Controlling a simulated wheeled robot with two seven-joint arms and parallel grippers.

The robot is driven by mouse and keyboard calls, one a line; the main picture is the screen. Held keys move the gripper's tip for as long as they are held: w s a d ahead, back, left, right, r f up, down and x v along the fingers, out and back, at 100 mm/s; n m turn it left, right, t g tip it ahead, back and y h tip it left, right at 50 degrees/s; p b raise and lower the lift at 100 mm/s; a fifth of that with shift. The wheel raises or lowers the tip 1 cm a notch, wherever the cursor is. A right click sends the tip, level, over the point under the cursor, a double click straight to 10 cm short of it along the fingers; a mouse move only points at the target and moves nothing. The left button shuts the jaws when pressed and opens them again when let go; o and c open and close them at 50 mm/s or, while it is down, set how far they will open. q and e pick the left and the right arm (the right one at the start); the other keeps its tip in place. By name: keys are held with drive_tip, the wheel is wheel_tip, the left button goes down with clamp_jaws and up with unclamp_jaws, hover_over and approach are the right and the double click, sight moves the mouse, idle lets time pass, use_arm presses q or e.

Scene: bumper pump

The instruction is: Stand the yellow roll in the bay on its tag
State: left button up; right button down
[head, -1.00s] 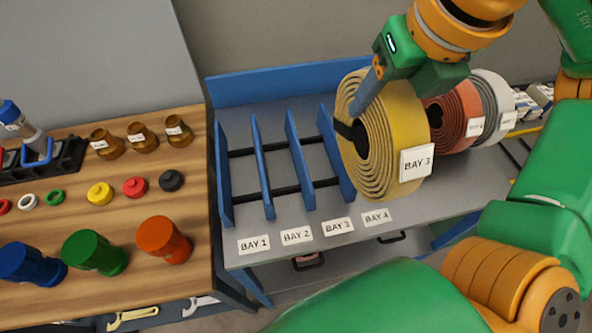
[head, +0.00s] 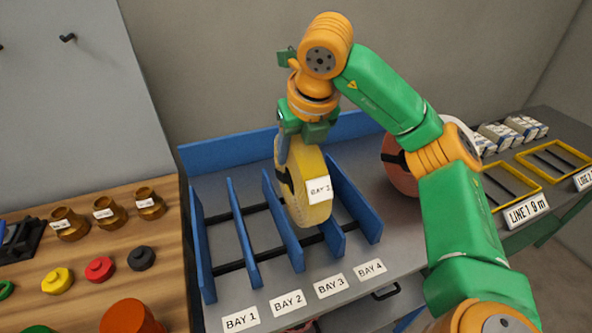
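The yellow roll (head: 290,192) hangs upright on edge in the head view, with a white tag (head: 319,190) that reads BAY 3 in the earlier frame. My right gripper (head: 300,146) is above it, with a finger down its left face, and is shut on its upper part. The roll is over the third bay of the blue rack (head: 228,147), lined up between dividers. Its lower edge hides part of the divider to its right. I cannot tell whether it touches the bay floor. The BAY 3 label (head: 331,286) is on the shelf front. My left gripper is out of view.
Blue dividers (head: 242,235) stand close on both sides of the roll. A red roll (head: 399,170) and a pale roll (head: 458,130) stand right of the rack, partly behind my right arm. A wooden bench (head: 85,220) with fittings is at left.

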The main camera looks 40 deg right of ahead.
drive_tip(key=x, duration=0.2)
drive_tip(key=p+x, duration=0.1)
drive_tip(key=x, duration=0.1)
drive_tip(key=shift+s+d+f, duration=0.1)
drive_tip(key=shift+d+f, duration=0.1)
drive_tip(key=shift+f, duration=0.2)
drive_tip(key=shift+f, duration=0.15)
drive_tip(key=shift+c, duration=1.2)
unclamp_jaws()
drive_tip(key=shift+s+a, duration=0.1)
